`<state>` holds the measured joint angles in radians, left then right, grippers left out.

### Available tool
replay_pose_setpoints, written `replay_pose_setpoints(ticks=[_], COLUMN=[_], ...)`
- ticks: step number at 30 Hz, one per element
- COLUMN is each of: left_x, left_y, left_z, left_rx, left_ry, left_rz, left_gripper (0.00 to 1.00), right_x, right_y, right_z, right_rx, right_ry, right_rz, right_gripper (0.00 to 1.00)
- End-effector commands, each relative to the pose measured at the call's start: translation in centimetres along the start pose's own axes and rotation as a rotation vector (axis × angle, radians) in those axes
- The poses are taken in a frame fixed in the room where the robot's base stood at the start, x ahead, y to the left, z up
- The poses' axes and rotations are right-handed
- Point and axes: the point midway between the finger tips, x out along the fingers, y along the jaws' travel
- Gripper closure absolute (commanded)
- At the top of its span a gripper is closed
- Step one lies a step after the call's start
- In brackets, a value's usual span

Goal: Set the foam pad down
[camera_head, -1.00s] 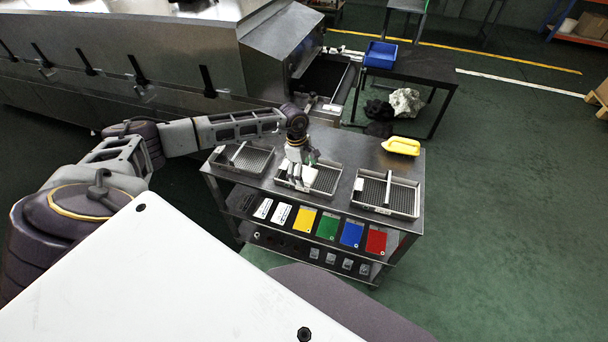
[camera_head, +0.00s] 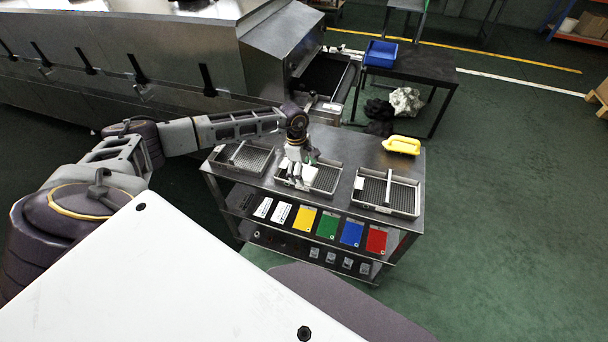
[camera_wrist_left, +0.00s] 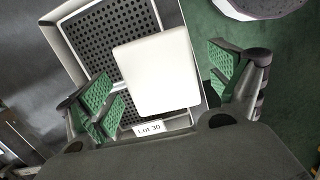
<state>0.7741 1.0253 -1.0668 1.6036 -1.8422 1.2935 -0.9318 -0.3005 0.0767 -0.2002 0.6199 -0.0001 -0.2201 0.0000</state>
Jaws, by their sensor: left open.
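A white foam pad (camera_wrist_left: 157,76) with rounded corners shows in the left wrist view, over the middle mesh tray (camera_wrist_left: 82,28) with the "LOT 30" label (camera_wrist_left: 149,128). My left gripper (camera_wrist_left: 164,88) is open, with one green-padded finger on each side of the pad and gaps beside it. In the head view my left gripper (camera_head: 299,172) is low over the middle tray (camera_head: 327,181) and partly hides the pad. I cannot tell whether the pad rests fully on the mesh. My right gripper is not in view.
Two similar trays stand on the metal cart, one at left (camera_head: 255,159) and one at right (camera_head: 402,197). A yellow object (camera_head: 402,145) lies at the cart's back right. Coloured cards (camera_head: 328,226) lie on the shelf below. A blue bin (camera_head: 381,53) stands on a table behind.

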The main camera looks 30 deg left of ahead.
Motion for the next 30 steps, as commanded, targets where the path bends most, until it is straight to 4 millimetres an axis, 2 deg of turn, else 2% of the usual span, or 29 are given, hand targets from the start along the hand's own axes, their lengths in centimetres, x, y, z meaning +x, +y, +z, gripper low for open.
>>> replay_pose_setpoints(ticks=[19,28,30], left_x=[0.23,0.23,0.23], left_y=[-0.01,0.00,0.00], left_z=[-0.04,-0.04,-0.04], left_rx=[0.000,0.000,0.000], left_ry=[0.000,0.000,0.000], left_rz=[0.000,0.000,0.000], left_gripper=[0.08,0.45,0.46], right_x=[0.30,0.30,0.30], right_y=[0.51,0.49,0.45], right_z=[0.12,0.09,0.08], right_rx=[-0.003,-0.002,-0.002], right_ry=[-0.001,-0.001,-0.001], right_rz=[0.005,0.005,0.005], right_gripper=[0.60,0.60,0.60])
